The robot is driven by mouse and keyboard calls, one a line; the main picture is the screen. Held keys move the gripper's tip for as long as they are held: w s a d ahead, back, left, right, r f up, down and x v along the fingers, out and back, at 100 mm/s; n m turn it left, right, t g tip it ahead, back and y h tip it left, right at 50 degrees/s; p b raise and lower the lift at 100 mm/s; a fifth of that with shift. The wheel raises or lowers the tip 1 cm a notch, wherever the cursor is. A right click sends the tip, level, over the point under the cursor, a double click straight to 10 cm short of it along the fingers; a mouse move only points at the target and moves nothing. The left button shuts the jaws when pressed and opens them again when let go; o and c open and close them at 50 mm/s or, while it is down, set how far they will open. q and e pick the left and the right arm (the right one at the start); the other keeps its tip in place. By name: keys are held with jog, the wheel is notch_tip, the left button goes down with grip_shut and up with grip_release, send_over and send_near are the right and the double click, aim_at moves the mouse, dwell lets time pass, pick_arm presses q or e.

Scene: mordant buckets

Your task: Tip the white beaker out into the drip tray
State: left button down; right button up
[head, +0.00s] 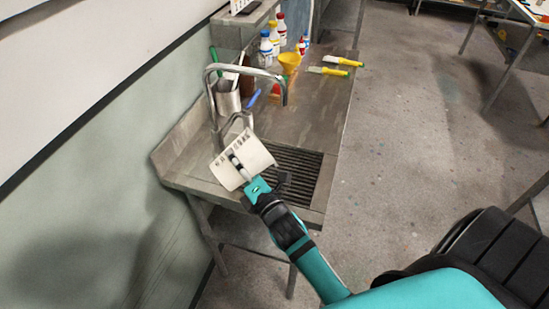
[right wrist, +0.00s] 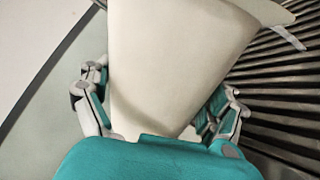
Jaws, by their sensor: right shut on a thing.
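The white beaker (head: 255,153) is in my right gripper (head: 248,172), tilted, above the sink end of the bench in the head view. In the right wrist view the beaker (right wrist: 175,60) fills the middle, with a finger on each side of it. Its rim shows at the upper right, and its inside is hidden. The drip tray (head: 306,180) is a dark slatted grate just right of the beaker in the head view; its slats (right wrist: 285,75) also show in the right wrist view. I see no liquid leaving the beaker. My left gripper is out of view.
A curved metal tap (head: 212,100) rises close behind the beaker. A metal pot (head: 228,98) with tools, several bottles (head: 266,48), a yellow funnel (head: 289,60) and yellow-handled brushes (head: 335,71) stand or lie farther back. The wall is close on the left; open floor lies right.

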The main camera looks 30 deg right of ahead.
aim_at(247, 154)
jog(key=shift+r+m, duration=0.3)
jog(key=shift+r, duration=0.05)
dwell(0.7)
jog(key=shift+d+r+m+p, duration=0.4)
jog(key=shift+d+r+m, duration=0.2)
jog(key=shift+d+m, duration=0.3)
dwell(1.6)
jog(key=shift+d+r+m+p, duration=0.2)
jog(key=shift+r+m+p, duration=0.2)
jog(key=shift+m+p, duration=0.3)
dwell(0.8)
